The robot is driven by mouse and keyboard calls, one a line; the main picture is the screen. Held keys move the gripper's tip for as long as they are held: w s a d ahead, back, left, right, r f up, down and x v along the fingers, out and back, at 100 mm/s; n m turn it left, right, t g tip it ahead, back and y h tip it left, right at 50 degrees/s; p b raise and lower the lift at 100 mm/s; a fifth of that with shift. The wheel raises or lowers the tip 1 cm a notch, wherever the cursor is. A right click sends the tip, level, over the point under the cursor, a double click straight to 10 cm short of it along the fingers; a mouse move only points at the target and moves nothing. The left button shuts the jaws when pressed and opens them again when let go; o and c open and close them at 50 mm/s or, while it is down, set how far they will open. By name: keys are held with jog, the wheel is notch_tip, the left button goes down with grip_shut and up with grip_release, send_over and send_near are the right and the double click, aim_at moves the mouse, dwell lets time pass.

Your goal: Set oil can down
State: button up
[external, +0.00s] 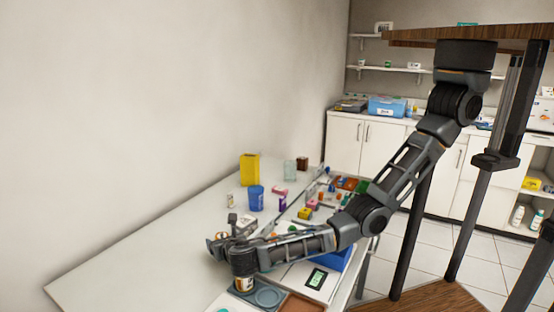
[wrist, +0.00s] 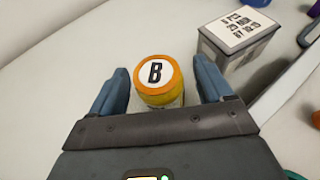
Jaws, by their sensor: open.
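A short round yellow can with an orange rim and a white top marked "B" (wrist: 156,74), which I take to be the oil can, stands on the white table (wrist: 50,95). In the wrist view it sits between the two fingers of my gripper (wrist: 163,88), which is open, with a gap visible on each side. In the external view my gripper (external: 217,243) is low over the table near its front part. The can is mostly hidden there by the gripper; only a small orange patch shows at the fingers.
A grey box with a printed white label (wrist: 240,30) stands close to the right finger. A small orange-and-white jar (external: 244,285) stands below my wrist. A blue cup (external: 256,200) and a yellow container (external: 250,170) stand further back. The table's left side is clear.

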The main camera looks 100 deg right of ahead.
jog(key=shift+s+r, duration=0.1)
jog(key=shift+r, duration=0.05)
jog(key=a, duration=0.1)
jog(key=a+r, duration=0.2)
jog(key=shift+s+r+p, duration=0.25)
jog(key=shift+p, duration=0.1)
notch_tip(320, 180, up, 6)
jog(key=shift+d+r, duration=0.15)
